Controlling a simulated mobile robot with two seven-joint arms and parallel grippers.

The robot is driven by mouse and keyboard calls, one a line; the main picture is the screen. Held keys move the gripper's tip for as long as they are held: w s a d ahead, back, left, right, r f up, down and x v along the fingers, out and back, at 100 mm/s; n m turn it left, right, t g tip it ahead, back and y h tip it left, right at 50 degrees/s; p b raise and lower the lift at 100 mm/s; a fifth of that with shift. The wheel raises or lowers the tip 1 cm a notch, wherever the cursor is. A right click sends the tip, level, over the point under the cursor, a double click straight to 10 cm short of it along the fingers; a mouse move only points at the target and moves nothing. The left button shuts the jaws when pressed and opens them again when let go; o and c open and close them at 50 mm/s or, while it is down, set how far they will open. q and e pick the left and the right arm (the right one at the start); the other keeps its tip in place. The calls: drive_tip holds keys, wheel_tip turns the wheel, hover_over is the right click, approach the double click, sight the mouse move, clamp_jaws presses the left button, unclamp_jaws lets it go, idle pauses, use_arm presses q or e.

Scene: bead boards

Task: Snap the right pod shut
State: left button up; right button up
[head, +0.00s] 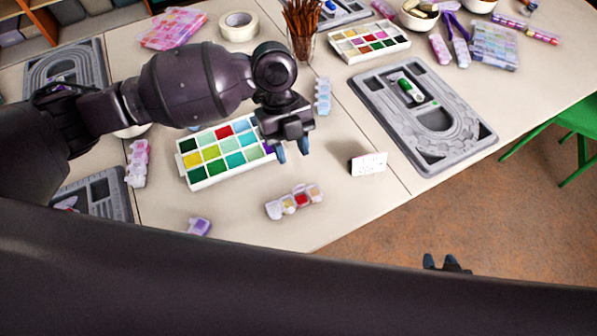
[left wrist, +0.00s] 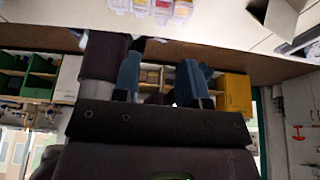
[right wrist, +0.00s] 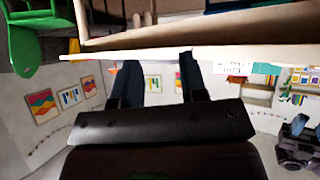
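A translucent strip of pods (head: 294,201) with tan, red and yellow contents lies near the table's front edge. Its rightmost pod (head: 314,192) looks tan; which lids are up or down is too small to tell. Part of the strip shows at the top of the left wrist view (left wrist: 152,8). My left gripper (head: 291,150) is open and empty above the table, behind the strip, by the bead tray's right end. My right gripper (head: 441,262) is open and empty, low beyond the table's front edge, to the right of the strip.
A white bead tray (head: 196,174) lies left of the strip. A small white card (head: 368,163) stands to the right. A grey bead board (head: 455,125) lies farther right. A purple pod (head: 198,226) and a blue pod strip (head: 322,96) lie nearby. Table around the strip is clear.

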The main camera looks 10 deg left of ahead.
sight(298, 189)
use_arm(q)
drive_tip(key=x, duration=0.8)
drive_tip(key=shift+f+b, duration=0.1)
drive_tip(key=shift+b, duration=0.2)
clamp_jaws()
